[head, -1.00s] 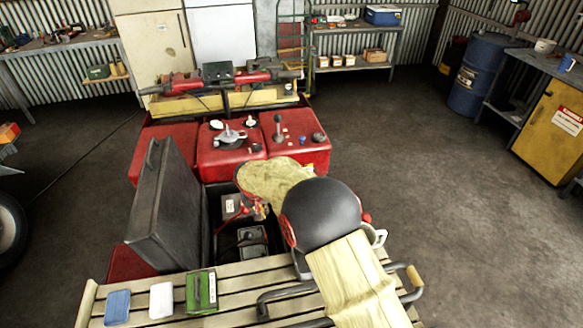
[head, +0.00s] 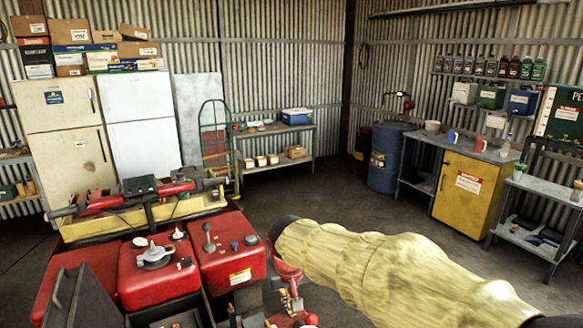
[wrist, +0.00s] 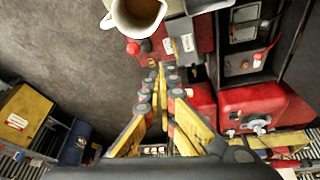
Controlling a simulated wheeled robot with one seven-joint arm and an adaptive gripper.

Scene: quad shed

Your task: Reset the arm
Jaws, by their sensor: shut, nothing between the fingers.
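My gripper (wrist: 163,72) shows in the wrist view with its yellow and grey fingers close together and nothing between them. In the head view my arm, in a pale yellow cover, reaches in from the lower right. Its red wrist end hangs beside the right red box of the quad, and the fingertips there are hard to make out. The quad's red boxes (head: 158,272) carry knobs and levers. In the wrist view a white mug (wrist: 112,22) with brown liquid is at the top edge, apart from the fingers.
An open dark case lid (head: 82,298) stands at the lower left. A yellow cabinet (head: 468,195) and a blue drum (head: 388,158) stand at the right. A shelf (head: 275,135) and fridges (head: 142,150) line the back. Open floor lies between the quad and the bench.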

